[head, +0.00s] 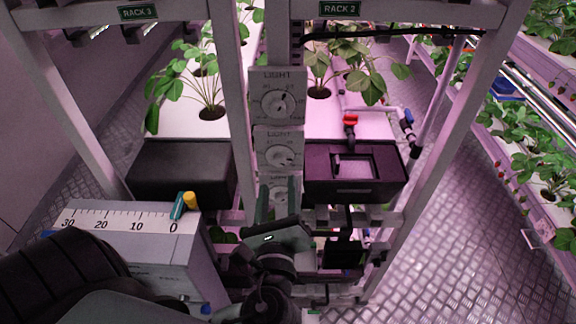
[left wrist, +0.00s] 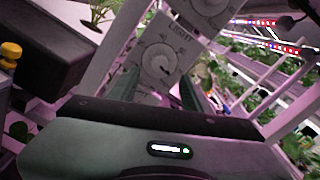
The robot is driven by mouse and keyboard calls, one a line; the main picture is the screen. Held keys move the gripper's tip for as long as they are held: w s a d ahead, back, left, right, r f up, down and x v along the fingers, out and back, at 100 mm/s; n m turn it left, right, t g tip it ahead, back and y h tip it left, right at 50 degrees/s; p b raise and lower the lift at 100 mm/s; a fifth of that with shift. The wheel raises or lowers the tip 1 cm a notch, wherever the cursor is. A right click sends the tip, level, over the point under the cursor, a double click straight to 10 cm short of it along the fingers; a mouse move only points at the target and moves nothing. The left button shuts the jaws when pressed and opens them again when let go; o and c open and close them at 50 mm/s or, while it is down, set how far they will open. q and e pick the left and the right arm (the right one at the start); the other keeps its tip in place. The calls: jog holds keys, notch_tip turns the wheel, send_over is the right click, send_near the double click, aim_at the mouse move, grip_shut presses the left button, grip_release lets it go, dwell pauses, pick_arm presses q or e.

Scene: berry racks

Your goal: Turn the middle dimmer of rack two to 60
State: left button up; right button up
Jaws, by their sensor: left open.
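Three white dimmer panels labelled LIGHT are stacked on a post at the left side of the rack signed RACK 2 (head: 340,9). The top dimmer (head: 279,103) and middle dimmer (head: 280,155) show round dials; their exact settings are too small to read. The bottom dimmer (head: 279,194) is partly hidden by my left gripper (head: 278,184). That gripper is open and empty, its two green fingers pointing at the panels. In the left wrist view, a dial (left wrist: 158,62) shows between and beyond the fingers, with another dial above it; I cannot tell which dimmer it is. My right gripper is out of view.
A dark box (head: 355,186) stands right of the panels, another dark box (head: 180,170) at left. A grey unit with a 0 to 30 scale (head: 125,222) and yellow knob (head: 190,199) sits near my left arm. Pipes with a red valve (head: 350,119) run at right.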

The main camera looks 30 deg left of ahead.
aim_at(280, 164)
pick_arm(q)
jog(key=p+x, duration=0.1)
jog(key=x, duration=0.4)
jog(key=shift+w+a+p, duration=0.1)
jog(key=shift+w+p, duration=0.15)
jog(key=shift+p, duration=0.05)
jog(key=shift+w+a+f, duration=0.1)
jog(key=shift+w+a, duration=0.25)
jog(key=shift+w, duration=0.1)
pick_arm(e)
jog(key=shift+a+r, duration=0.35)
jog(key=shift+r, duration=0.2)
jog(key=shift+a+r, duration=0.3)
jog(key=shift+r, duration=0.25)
pick_arm(q)
grip_shut()
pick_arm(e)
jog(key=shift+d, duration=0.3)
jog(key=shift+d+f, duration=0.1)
